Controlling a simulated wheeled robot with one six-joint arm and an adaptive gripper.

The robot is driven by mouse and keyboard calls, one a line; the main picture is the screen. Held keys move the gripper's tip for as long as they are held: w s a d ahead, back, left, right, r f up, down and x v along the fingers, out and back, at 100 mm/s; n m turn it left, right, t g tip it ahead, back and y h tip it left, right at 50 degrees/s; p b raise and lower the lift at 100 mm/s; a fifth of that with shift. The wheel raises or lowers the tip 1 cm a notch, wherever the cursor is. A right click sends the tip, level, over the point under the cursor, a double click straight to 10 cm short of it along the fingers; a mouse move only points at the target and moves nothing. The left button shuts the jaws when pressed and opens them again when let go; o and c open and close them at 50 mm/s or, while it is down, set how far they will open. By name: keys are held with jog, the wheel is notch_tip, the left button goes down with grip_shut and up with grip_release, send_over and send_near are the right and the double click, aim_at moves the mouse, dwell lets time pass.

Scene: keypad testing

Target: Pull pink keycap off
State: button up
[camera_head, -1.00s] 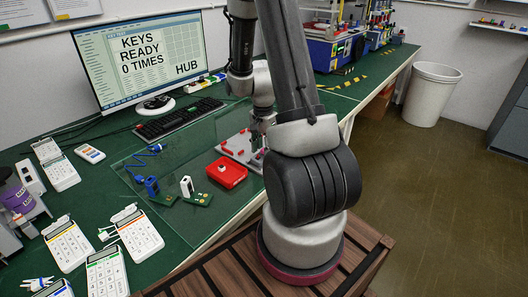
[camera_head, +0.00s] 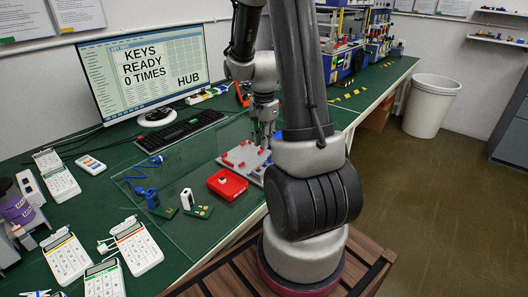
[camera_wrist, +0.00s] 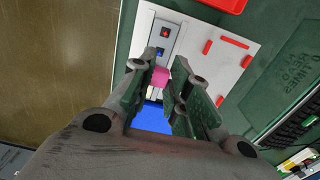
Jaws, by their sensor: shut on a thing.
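The pink keycap (camera_wrist: 161,77) shows in the wrist view between the fingertips of my gripper (camera_wrist: 163,75). The gripper is shut on it. A grey key strip (camera_wrist: 151,50) lies beyond the fingertips, with a red key (camera_wrist: 165,33) and a blue key (camera_wrist: 159,52). I cannot tell whether the keycap still touches the strip. In the head view my gripper (camera_head: 264,139) points down over the right part of the white board (camera_head: 232,160); the keycap cannot be made out there.
A blue surface (camera_wrist: 152,118) lies below the gripper. Red bars stand on the board. A red box (camera_head: 227,184) sits left of the gripper. The keyboard (camera_head: 180,130) and monitor (camera_head: 145,70) stand behind. Calculators (camera_head: 67,256) fill the left table.

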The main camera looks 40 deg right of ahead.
jog(key=shift+r, duration=3.25)
